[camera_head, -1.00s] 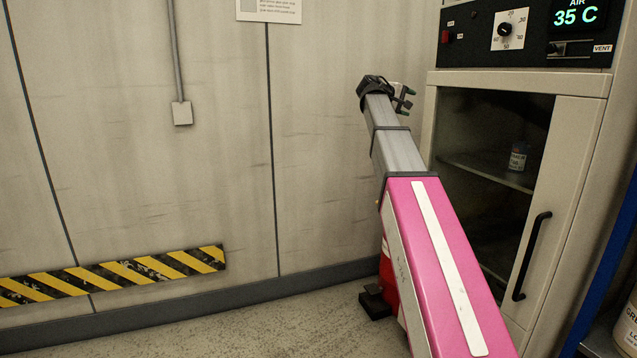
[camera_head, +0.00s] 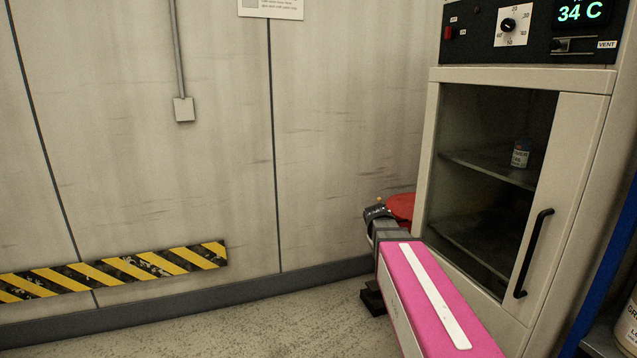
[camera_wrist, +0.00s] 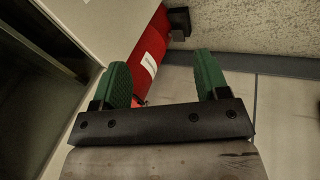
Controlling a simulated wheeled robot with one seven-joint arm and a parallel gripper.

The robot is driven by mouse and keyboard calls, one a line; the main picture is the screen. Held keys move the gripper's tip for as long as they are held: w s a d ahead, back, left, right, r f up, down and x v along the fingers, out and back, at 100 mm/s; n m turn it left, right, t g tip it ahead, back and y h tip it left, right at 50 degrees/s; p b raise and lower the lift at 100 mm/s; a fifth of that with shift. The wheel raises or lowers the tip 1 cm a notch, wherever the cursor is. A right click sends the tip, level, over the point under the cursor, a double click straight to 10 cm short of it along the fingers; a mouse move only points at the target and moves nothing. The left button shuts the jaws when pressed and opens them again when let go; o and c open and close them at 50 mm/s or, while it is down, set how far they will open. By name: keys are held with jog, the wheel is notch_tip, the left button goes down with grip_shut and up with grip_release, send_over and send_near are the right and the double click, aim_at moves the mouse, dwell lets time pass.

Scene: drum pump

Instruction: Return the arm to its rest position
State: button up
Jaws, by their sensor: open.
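My arm, with its pink and white link, reaches up from the bottom of the head view, low in front of the cabinet's left side. In the wrist view my gripper (camera_wrist: 163,88) is open, its two green fingers wide apart with nothing between them. The fingers point toward the floor and a red object behind them. In the head view the gripper's fingers are hidden beyond the dark end of my arm.
A cabinet (camera_head: 570,180) with a glass door, black handle (camera_head: 532,253) and control panel (camera_head: 520,30) reading 34 C stands close on the right. A small bottle (camera_head: 521,152) is on its shelf. A red object (camera_head: 401,207) is beside it.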

jog(key=s+a+f+m+g+y, duration=0.1)
jog(key=s+a+f+y, duration=0.1)
jog(key=s+f, duration=0.4)
jog(key=s+a+f+m+g+y, duration=0.1)
jog(key=s+a+f, duration=0.2)
jog(key=s+f, duration=0.4)
jog(key=s, duration=0.2)
jog(key=shift+s+m+g+y, duration=0.3)
jog(key=shift+s+m+y, duration=0.05)
jog(key=shift+m+y, duration=0.05)
